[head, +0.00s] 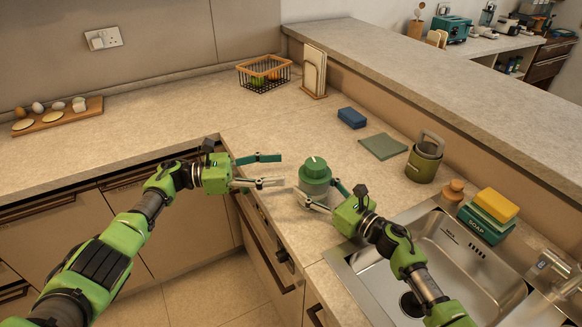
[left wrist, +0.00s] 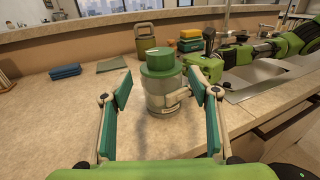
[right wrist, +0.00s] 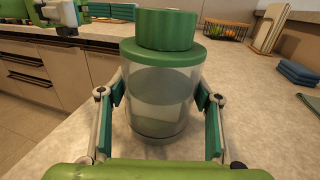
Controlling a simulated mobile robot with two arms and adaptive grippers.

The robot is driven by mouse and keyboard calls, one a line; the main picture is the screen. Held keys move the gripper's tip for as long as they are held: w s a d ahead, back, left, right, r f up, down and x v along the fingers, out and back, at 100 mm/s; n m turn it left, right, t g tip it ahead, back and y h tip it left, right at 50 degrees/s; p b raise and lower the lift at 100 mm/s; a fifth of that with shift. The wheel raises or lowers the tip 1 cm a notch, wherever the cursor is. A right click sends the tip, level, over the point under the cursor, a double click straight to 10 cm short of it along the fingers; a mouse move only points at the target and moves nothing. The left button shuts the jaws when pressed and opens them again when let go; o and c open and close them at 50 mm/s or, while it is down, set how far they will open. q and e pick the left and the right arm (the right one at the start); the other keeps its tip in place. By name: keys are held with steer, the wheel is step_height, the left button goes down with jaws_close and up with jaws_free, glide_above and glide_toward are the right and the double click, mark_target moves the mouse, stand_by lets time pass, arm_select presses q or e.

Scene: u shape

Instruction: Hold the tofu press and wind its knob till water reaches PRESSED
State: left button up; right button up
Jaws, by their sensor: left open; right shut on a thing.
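The tofu press (head: 315,183) stands upright on the counter, a clear cylinder with a green lid and a green knob (head: 315,166) on top. In the right wrist view its clear body (right wrist: 158,95) shows a pale block and water inside; no PRESSED mark is readable. My right gripper (head: 318,198) is shut on the press body, with a finger on each side. My left gripper (head: 283,170) is open and empty, just left of the press at about knob height. In the left wrist view its fingers (left wrist: 165,88) frame the press from a short distance, apart from the knob (left wrist: 190,60).
The sink (head: 455,255) lies right of the press. A green canister (head: 422,166), a dark green cloth (head: 383,146) and a blue folded cloth (head: 352,118) sit behind it.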

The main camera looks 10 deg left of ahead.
mark_target(308, 172)
arm_select(q)
steer(key=shift+s+a, duration=0.15)
steer(key=shift+a, duration=0.35)
steer(key=shift+f, duration=0.1)
steer(key=d+f+n+t+y, duration=0.1)
steer(key=f, duration=0.1)
steer(key=d+f+n+t+y, duration=0.1)
steer(key=f, duration=0.2)
steer(key=s+d+f+n+t+y, duration=0.1)
steer(key=f+y, duration=0.1)
steer(key=shift+f+n+t, duration=0.2)
steer(key=shift+n+t, duration=0.1)
steer(key=shift+s+d+n+t+y, duration=0.1)
steer(key=shift+s+n+t+y, duration=0.2)
steer(key=shift+t, duration=0.1)
steer(key=s+r+n+t+y, duration=0.1)
steer(key=s+r+n+t, duration=0.2)
steer(key=s+r+t, duration=0.3)
steer(key=shift+g, duration=0.4)
steer(key=x, duration=0.9)
steer(key=r+x, duration=0.1)
steer(key=x, duration=0.3)
steer(key=shift+w, duration=0.3)
